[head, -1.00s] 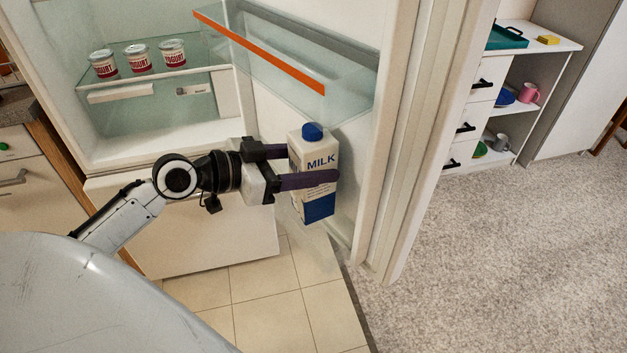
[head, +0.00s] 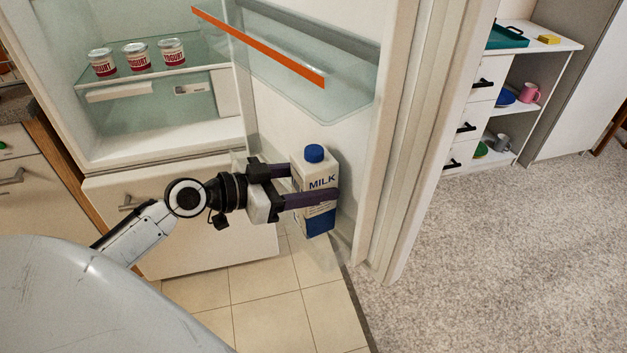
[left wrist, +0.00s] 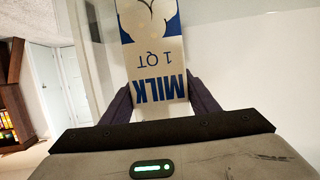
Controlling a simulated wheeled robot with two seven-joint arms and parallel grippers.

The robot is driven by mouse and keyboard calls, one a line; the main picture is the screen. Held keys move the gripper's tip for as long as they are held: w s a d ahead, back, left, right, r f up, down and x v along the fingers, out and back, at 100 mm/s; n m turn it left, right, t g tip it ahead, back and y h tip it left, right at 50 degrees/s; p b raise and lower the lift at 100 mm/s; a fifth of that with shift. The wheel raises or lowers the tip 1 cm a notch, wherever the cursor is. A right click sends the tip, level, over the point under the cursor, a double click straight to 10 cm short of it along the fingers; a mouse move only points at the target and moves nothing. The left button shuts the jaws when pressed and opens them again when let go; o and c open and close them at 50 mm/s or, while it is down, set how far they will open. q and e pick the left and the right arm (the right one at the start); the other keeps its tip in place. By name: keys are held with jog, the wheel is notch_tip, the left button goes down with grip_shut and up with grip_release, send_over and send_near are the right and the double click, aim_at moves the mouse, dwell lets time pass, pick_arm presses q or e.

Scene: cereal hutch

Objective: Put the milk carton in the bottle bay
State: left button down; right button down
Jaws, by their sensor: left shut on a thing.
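The milk carton (head: 318,183) is white and blue with a blue cap, and stands roughly upright, slightly tilted. My left gripper (head: 315,193) is shut on it, one finger on each side, and holds it in the air in front of the open fridge door's inner face. The carton (left wrist: 153,50) also shows in the left wrist view, between the fingers. A clear door shelf with an orange front edge (head: 262,48) is above the carton. My right gripper is not in view.
Several yogurt cups (head: 136,57) stand on a glass shelf inside the fridge at the left. A drawer front (head: 200,225) lies below the fridge compartment. A white shelf unit (head: 515,120) with dishes stands at the far right, beyond the door.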

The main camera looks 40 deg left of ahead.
pick_arm(q)
jog(key=shift+f, duration=0.1)
jog(key=c, duration=0.7)
grip_release()
jog(key=shift+f, duration=0.15)
